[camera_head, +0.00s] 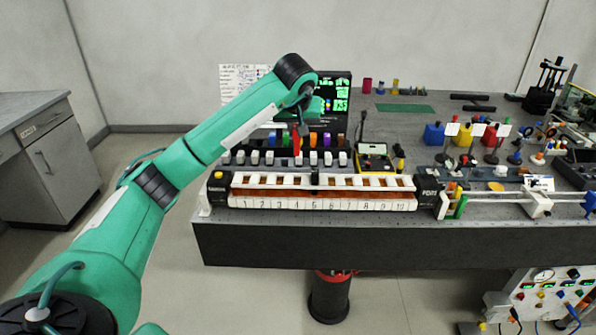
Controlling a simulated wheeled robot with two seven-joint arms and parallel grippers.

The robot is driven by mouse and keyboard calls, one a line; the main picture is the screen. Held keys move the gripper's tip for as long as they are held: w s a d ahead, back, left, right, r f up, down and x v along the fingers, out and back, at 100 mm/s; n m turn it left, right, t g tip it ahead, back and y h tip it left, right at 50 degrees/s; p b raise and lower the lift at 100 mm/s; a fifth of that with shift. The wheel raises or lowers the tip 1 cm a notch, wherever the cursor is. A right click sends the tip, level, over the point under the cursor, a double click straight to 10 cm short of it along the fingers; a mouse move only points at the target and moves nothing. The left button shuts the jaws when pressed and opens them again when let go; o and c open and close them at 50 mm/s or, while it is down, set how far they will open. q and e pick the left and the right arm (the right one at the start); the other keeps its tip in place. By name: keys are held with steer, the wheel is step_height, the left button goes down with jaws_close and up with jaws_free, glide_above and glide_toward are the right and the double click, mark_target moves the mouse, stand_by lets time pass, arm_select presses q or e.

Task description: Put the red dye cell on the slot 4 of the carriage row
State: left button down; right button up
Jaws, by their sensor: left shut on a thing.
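The carriage row (322,203) lies along the near edge of the bench, a long white and brown strip with numbered slots. Slot 4 (295,203) is left of its middle. My left gripper (302,124) hangs from above, behind the carriage, pointing down. It is shut on the red dye cell (296,140), a thin upright red piece above the rack of cells behind the carriage. Whether the cell's lower end is clear of the rack is too small to tell. My right gripper is out of view.
A rack of cells with coloured tops (327,140) stands behind the carriage. A screen (337,93) is behind it. A yellow meter (374,158) sits to the right. Coloured blocks (434,134) and a rail with a white slider (537,203) are farther right.

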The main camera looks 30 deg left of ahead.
mark_target(297, 155)
arm_select(q)
step_height(297, 155, down, 9)
steer(key=shift+f+p, duration=0.1)
steer(key=shift+p, duration=0.65)
step_height(297, 155, down, 3)
steer(key=shift+f+p, duration=0.15)
steer(key=shift+p, duration=0.25)
steer(key=shift+f, duration=0.3)
steer(key=shift+f, duration=0.15)
steer(key=c, duration=1.3)
jaws_free()
